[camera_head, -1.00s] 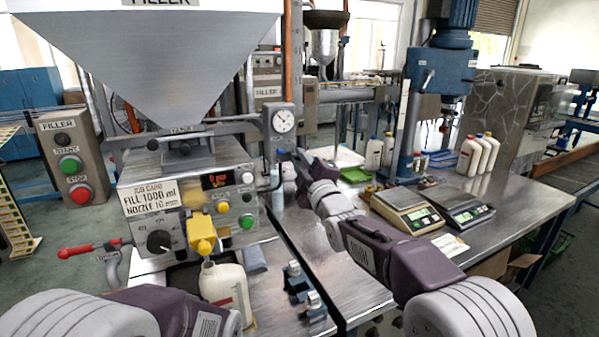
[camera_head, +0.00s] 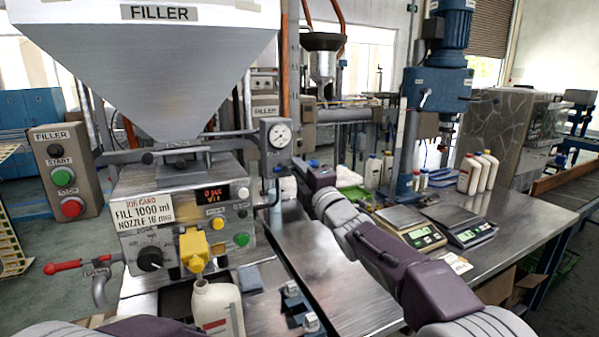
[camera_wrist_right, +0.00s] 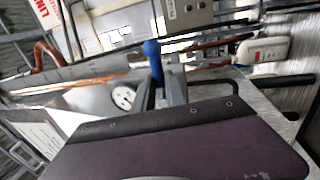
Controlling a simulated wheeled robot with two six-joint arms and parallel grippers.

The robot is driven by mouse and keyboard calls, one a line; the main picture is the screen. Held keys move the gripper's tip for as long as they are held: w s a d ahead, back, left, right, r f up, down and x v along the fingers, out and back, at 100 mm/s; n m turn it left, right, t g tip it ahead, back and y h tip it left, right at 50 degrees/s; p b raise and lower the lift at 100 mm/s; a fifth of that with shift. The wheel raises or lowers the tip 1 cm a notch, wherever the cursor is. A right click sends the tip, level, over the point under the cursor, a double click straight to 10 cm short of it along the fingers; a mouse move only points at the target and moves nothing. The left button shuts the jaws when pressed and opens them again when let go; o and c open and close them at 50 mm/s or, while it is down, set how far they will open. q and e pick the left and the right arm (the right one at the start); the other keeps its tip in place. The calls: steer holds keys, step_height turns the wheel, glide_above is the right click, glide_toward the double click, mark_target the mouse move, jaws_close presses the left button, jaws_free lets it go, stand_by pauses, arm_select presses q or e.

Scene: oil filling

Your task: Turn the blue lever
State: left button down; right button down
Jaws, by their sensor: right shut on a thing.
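The blue lever (camera_wrist_right: 153,60) shows in the right wrist view as a rounded blue handle standing up at the fingertips. My right gripper (camera_wrist_right: 165,90) is shut on it, with the grey fingers to either side. In the head view my right arm reaches in to the valve area beside the round gauge (camera_head: 279,134), and its wrist hides most of the lever there. The gauge also shows in the wrist view, left of the fingers. My left arm enters at the bottom left of the head view; its gripper is out of view.
The filler hopper (camera_head: 150,75) and control box (camera_head: 170,215) stand left of my right arm. A white bottle (camera_head: 217,306) stands beneath the yellow nozzle (camera_head: 194,250). Two scales (camera_head: 410,228) and more bottles are on the table at right.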

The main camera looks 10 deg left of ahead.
steer(key=c, duration=1.4)
jaws_free()
steer(key=b+v, duration=0.3)
steer(key=v, duration=0.6)
steer(key=shift+d, duration=0.15)
